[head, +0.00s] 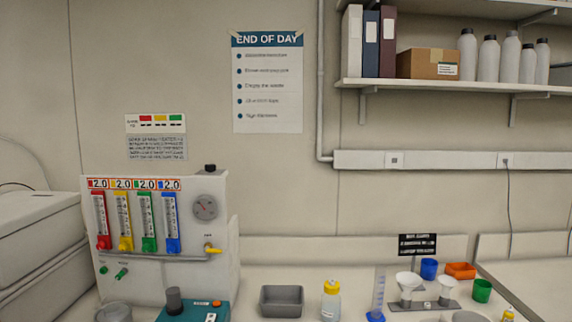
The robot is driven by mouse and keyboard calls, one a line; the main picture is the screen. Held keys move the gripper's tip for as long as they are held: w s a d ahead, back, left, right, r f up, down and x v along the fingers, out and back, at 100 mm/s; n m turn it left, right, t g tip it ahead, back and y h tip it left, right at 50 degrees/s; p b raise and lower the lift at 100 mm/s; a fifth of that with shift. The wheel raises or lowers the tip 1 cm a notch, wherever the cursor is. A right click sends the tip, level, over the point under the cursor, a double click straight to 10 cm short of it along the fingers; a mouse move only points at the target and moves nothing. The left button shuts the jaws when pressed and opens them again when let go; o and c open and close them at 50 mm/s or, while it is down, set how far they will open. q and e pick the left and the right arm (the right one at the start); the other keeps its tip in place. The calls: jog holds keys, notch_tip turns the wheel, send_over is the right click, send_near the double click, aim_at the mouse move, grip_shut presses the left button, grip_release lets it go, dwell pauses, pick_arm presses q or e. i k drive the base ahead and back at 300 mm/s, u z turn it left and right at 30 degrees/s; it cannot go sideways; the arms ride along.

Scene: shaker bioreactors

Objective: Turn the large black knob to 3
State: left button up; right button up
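A white panel unit (150,276) stands at the left with red, yellow, green and blue flow tubes, each under a label that reads 2.0. A small black knob or cap (210,168) sits on its top right. In front of it, a teal device (196,312) at the bottom edge carries an upright dark grey cylinder (174,301) and an orange button. I cannot tell which of these dark parts is the large black knob, and no scale for it is readable. Neither of my grippers is in view.
A round gauge (205,207) and a yellow valve (212,249) are on the panel. A grey tray (282,301), a yellow-capped bottle (331,301), a blue-based cylinder (377,298) and a funnel rack (424,305) stand to the right. A shelf (440,86) hangs above.

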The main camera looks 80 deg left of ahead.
aim_at(209, 167)
jog(key=u, duration=1.15)
jog(key=i, duration=0.1)
jog(key=z, duration=2.15)
jog(key=k, duration=1.85)
jog(key=u, duration=0.95)
jog(key=k, duration=0.95)
jog(key=u, duration=0.45)
